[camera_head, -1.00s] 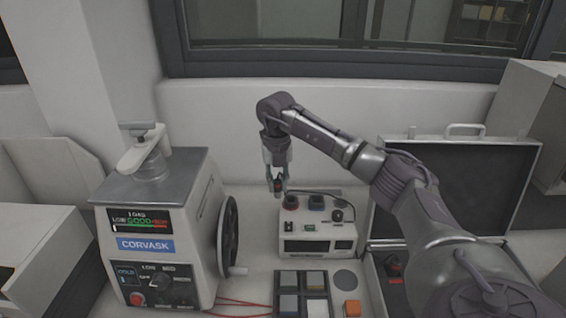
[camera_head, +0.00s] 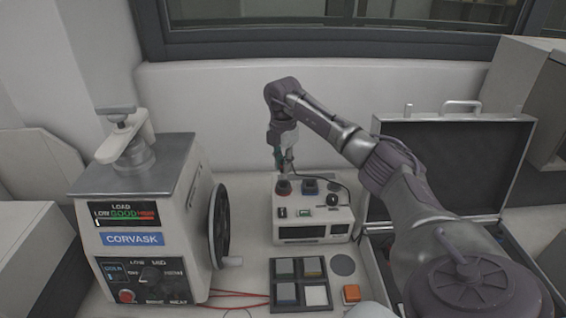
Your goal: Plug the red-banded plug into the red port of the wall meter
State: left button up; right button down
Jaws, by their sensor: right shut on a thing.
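The meter (camera_head: 312,232) is a pale box on the bench, with a red port (camera_head: 283,187) at the left of its top and a blue port (camera_head: 310,187) beside it. My right gripper (camera_head: 284,165) points down just behind and above the red port. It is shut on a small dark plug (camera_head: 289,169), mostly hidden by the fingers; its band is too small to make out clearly. I cannot tell whether the plug touches the port. My left gripper is not in view.
A CORVASK press (camera_head: 140,215) with a side handwheel (camera_head: 219,225) stands left of the meter. A tile tray (camera_head: 300,293), an orange button (camera_head: 351,293) and red cables (camera_head: 235,294) lie in front. An open black case (camera_head: 450,150) is behind my right arm.

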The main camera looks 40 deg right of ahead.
aim_at(283, 177)
dwell(0.4)
jog(key=shift+f, duration=0.2)
jog(key=shift+f, duration=0.25)
jog(key=shift+f, duration=0.45)
jog(key=shift+f, duration=0.3)
jog(key=shift+f, duration=0.2)
dwell(0.4)
jog(key=shift+f+b, duration=0.55)
jog(key=shift+f, duration=0.25)
jog(key=shift+f, duration=0.4)
